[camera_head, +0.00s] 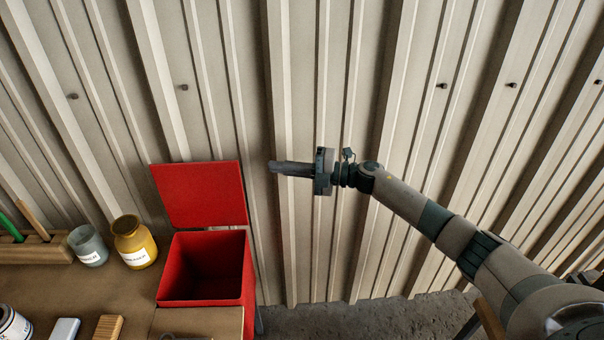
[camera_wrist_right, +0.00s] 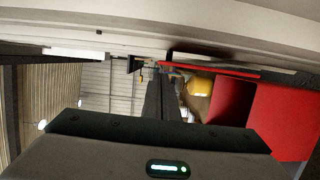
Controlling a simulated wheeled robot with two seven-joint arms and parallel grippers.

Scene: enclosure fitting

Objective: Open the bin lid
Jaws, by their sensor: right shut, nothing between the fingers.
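The red bin (camera_head: 206,268) stands at the right end of the bench in the head view, its dark inside showing. Its red lid (camera_head: 200,194) stands raised and upright at the back edge of the bin. My right gripper (camera_head: 271,167) is shut and empty, to the right of the lid and apart from it, pointing left. In the right wrist view the red bin (camera_wrist_right: 284,122) shows at the right side, and the dark fingers (camera_wrist_right: 160,100) run up the middle. My left gripper is not in view.
On the bench (camera_head: 60,285) left of the bin stand a yellow jar (camera_head: 134,243), a grey jar (camera_head: 88,246) and a wooden holder (camera_head: 36,249). A white can (camera_head: 14,325) and small blocks lie in front. A corrugated wall (camera_head: 300,80) rises behind. Floor (camera_head: 360,315) shows right of the bench.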

